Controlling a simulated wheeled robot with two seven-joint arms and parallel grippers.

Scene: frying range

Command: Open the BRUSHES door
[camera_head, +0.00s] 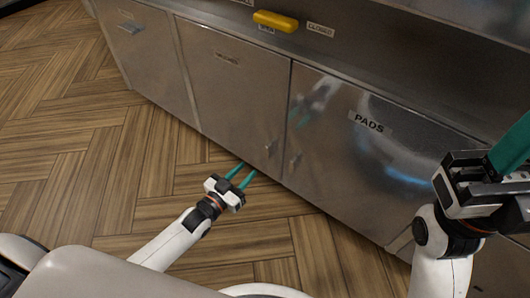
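The middle steel cabinet door (226,90) is closed; its small label (228,60) is too blurred to read surely, but may say BRUSHES. A small handle (269,147) sits near its lower right edge. My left gripper (246,169) is low over the floor in front of this door, below and left of that handle. Its two teal fingers are apart with nothing between them. My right gripper (512,148) is at the right edge, in front of the right-hand door; its teal fingers are partly cut off, so its opening cannot be judged.
The right door (345,165), labelled PADS, is closed, with its own handle (294,160) near the middle door's. Another closed front (145,55) is at left. A yellow lever (276,20) lies above, beside a CLOSED label. The wooden floor (90,150) is clear.

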